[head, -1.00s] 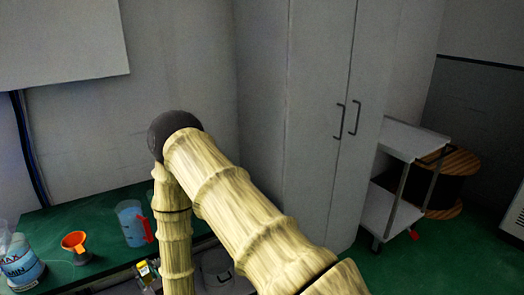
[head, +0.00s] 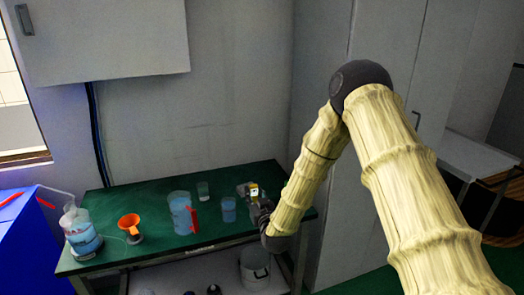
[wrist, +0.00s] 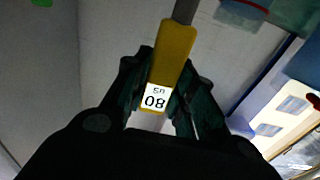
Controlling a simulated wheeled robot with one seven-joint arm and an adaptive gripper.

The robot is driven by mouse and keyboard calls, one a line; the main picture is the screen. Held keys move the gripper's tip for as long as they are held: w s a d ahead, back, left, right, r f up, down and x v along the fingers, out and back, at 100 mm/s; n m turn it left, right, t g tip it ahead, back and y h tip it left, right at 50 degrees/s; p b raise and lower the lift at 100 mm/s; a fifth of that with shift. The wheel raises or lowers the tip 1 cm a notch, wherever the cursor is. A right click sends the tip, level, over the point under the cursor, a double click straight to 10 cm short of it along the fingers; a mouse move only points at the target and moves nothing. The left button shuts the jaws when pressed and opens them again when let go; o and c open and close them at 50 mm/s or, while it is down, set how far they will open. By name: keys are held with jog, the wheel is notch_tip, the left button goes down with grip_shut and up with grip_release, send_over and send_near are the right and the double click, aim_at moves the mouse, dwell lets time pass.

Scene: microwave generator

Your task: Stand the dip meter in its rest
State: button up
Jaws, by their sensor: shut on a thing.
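The dip meter (wrist: 174,50) has a yellow body, a small white display with dark digits and a grey shaft running out of the top of the wrist view. My gripper (wrist: 160,84) is shut on its body, with one dark finger on each side. I cannot tell which thing is the rest.
The green bench (head: 150,246) holds a blue cup (head: 228,210), a clear beaker (head: 203,190), a jug (head: 181,215) with a red handle, an orange funnel (head: 129,222) and a bottle of blue liquid (head: 80,234). A bucket (head: 255,268) stands below. A tall cabinet (head: 385,50) is at right.

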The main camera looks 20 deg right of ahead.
jog(key=w+d+r+p, duration=0.1)
jog(key=w+d+r, duration=0.1)
jog(key=w+r, duration=0.2)
jog(key=w+d+r, duration=0.2)
jog(key=w+r, duration=0.1)
jog(key=r, duration=0.5)
jog(key=shift+w+d+p, duration=0.35)
jog(key=shift+s, duration=0.15)
jog(key=shift+f+b, duration=2.05)
jog(key=shift+f, duration=0.8)
notch_tip(320, 180, down, 7)
jog(key=b, duration=0.5)
jog(key=shift+r, duration=0.2)
dwell(2.4)
